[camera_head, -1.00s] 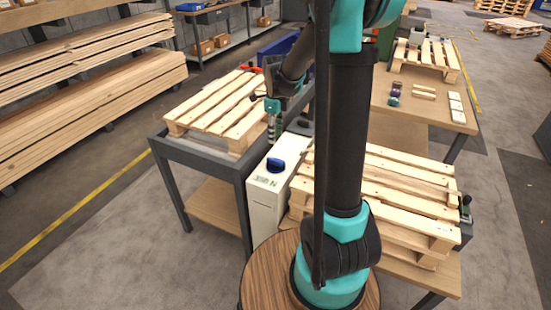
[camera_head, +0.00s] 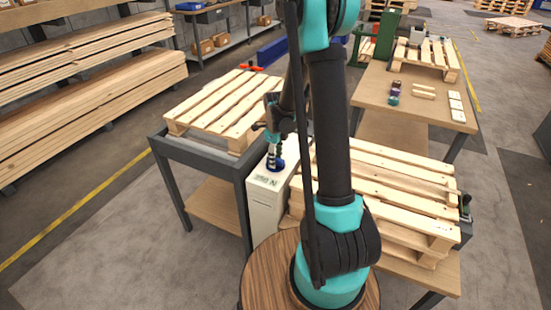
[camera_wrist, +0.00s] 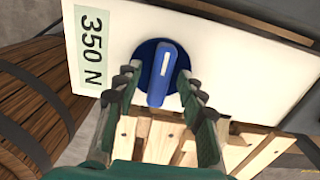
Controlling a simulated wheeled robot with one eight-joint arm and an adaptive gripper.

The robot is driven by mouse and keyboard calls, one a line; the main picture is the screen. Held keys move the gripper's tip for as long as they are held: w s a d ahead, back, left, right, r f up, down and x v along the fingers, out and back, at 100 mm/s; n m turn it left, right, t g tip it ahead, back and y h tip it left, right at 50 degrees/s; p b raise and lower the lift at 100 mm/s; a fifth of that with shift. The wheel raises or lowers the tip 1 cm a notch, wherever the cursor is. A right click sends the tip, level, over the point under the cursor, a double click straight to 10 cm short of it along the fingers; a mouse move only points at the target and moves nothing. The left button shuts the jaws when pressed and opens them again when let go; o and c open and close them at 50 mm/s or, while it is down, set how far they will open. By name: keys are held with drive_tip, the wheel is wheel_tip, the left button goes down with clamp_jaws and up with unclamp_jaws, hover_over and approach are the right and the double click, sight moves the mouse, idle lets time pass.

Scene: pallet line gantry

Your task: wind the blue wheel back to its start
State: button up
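The blue wheel (camera_head: 277,167) sits on top of the narrow white box (camera_head: 264,205). In the wrist view it is a dark blue disc with a lighter blue raised bar (camera_wrist: 162,75) across it, pointing down the picture, with a pale mark near its upper end. My gripper (camera_head: 273,158) is right over the wheel and partly hides it in the head view. In the wrist view my gripper (camera_wrist: 160,80) is open, one finger on each side of the bar, with gaps visible. A green label (camera_wrist: 93,48) beside the wheel reads 350 N.
A slatted pallet (camera_head: 225,108) lies on the grey-framed table to the left of the box. Stacked pallets (camera_head: 405,190) stand close on the right. A wooden bench (camera_head: 420,108) with small parts is behind them. The floor at left is clear.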

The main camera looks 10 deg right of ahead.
drive_tip(key=shift+c, duration=0.5)
clamp_jaws()
